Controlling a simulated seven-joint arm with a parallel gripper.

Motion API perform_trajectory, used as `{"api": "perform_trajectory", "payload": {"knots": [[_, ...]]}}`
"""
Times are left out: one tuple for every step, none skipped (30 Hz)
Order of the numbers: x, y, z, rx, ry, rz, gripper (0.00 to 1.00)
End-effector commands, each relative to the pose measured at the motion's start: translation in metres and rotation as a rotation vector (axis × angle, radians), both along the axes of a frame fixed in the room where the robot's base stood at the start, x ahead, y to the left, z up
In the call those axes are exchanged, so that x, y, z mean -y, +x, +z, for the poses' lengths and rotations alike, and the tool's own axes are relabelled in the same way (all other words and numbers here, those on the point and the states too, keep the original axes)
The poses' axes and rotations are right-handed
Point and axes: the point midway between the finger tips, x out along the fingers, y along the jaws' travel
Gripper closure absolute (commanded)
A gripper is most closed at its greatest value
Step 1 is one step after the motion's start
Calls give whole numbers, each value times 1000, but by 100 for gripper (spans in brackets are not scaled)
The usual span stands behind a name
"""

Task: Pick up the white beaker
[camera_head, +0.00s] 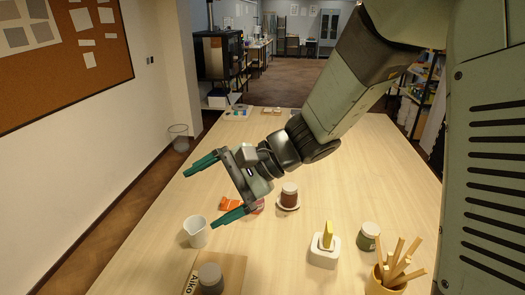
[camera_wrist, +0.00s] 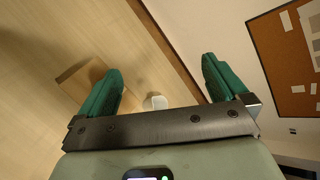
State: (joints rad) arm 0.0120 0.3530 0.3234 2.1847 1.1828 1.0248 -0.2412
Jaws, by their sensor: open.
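The white beaker (camera_head: 196,231) stands upright on the wooden table near its left edge, just behind a board. In the wrist view the white beaker (camera_wrist: 156,101) shows small between the fingers, partly hidden by the gripper's bar. My gripper (camera_head: 201,191) is open, with green fingers spread wide and nothing between them. It is above the table, up and behind the beaker in the head view; one fingertip appears close to the beaker's right side there, but I cannot tell the gap. The wrist view also shows my gripper (camera_wrist: 162,75) open.
A board (camera_head: 232,268) lettered "Aiko" bears a grey round thing (camera_head: 210,277). An orange packet (camera_head: 230,203) lies under my gripper. A brown jar (camera_head: 289,194), white holder (camera_head: 324,252), green jar (camera_head: 368,236) and yellow pot of sticks (camera_head: 383,285) stand rightward. The table's far middle is clear.

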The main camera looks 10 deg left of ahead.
Motion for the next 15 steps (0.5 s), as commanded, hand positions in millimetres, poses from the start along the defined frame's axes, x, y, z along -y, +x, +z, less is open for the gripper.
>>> {"api": "perform_trajectory", "payload": {"knots": [[-15, 10, -12, -78, 65, -38, 0], [-23, 15, -17, -119, 103, -64, 0], [-34, 24, -24, -173, 154, -101, 0], [-42, 30, -29, -213, 192, -131, 0], [-49, 36, -35, -252, 227, -162, 0], [-58, 45, -43, -306, 274, -207, 0], [-64, 52, -50, -347, 308, -245, 0], [-69, 59, -57, -386, 342, -280, 0], [-76, 69, -67, -441, 384, -333, 0], [-81, 76, -75, -481, 416, -374, 0], [-85, 83, -84, -520, 444, -418, 0], [-90, 92, -97, -574, 482, -477, 0], [-93, 99, -107, -612, 506, -523, 0], [-95, 105, -117, -650, 530, -569, 0], [-97, 112, -131, -697, 558, -630, 0]]}}
